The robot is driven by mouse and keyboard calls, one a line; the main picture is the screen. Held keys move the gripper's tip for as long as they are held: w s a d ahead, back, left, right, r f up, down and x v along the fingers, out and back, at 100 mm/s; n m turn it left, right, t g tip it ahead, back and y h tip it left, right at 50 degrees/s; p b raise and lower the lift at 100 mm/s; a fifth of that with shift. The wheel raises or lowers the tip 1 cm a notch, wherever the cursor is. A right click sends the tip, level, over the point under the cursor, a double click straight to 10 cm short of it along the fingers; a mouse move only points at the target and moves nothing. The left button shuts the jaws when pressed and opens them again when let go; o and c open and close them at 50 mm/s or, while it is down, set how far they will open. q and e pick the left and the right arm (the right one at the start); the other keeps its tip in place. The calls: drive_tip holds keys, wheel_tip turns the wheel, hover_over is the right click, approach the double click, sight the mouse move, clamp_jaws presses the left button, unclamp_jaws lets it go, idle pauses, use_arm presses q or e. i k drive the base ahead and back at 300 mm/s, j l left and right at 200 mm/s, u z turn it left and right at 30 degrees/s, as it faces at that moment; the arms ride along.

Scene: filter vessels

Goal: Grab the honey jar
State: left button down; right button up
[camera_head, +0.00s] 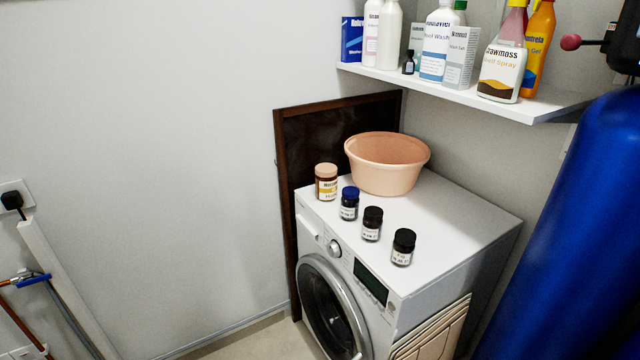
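A jar with a tan lid and a white and yellow label (326,183) stands upright on the washing machine's top (440,217), near its back left edge. It looks most like the honey jar, but its label is too small to read. To its right stand a bottle with a blue cap (349,204) and two dark bottles with black caps, one in the middle (372,224) and one nearer the front right (404,247). Neither of my grippers shows in the head view.
A peach basin (386,164) stands behind the jars. A white wall shelf (460,92) with several bottles and boxes hangs above the machine. A large blue cylinder (570,230) fills the right side. The machine's top is clear right of the bottles.

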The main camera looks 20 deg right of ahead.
sight(326, 177)
drive_tip(key=i+j, duration=0.15)
drive_tip(key=i+j+z, duration=0.15)
drive_tip(key=j, duration=0.25)
drive_tip(key=i+j, duration=0.15)
drive_tip(key=i+j+z, duration=0.1)
drive_tip(key=i+j, duration=0.25)
drive_tip(key=j, duration=0.25)
drive_tip(key=i+j+z, duration=0.15)
drive_tip(key=i+j, duration=0.05)
drive_tip(key=j, duration=0.1)
